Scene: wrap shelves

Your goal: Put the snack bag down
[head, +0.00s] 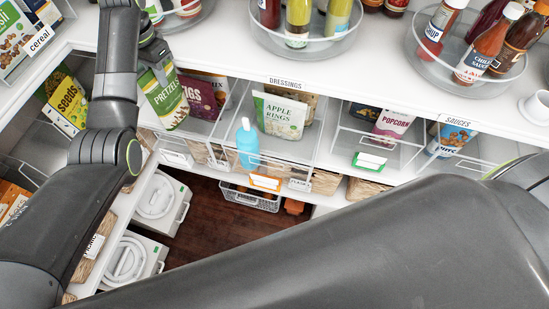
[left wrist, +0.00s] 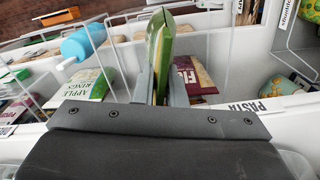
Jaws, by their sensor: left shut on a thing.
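The green pretzels snack bag (head: 163,92) hangs upright below my left gripper (head: 154,48) in the head view, in front of the middle shelf. My left gripper is shut on its top edge. In the left wrist view the bag (left wrist: 160,42) shows edge-on between the two fingers of the left gripper (left wrist: 159,84). Beside it in the head view is a purple mix bag (head: 200,97). An apple rings bag (head: 280,115) stands in a clear bin to the right. Whether the pretzels bag touches the shelf, I cannot tell. My right gripper is not in view.
Clear bins on the middle shelf also hold a popcorn bag (head: 392,124) and a blue bottle (head: 247,143). Round trays of bottles, such as the dressings tray (head: 305,48), stand on the shelf above. A yellow seeds bag (head: 65,100) is at left. Bin walls lie close to the held bag.

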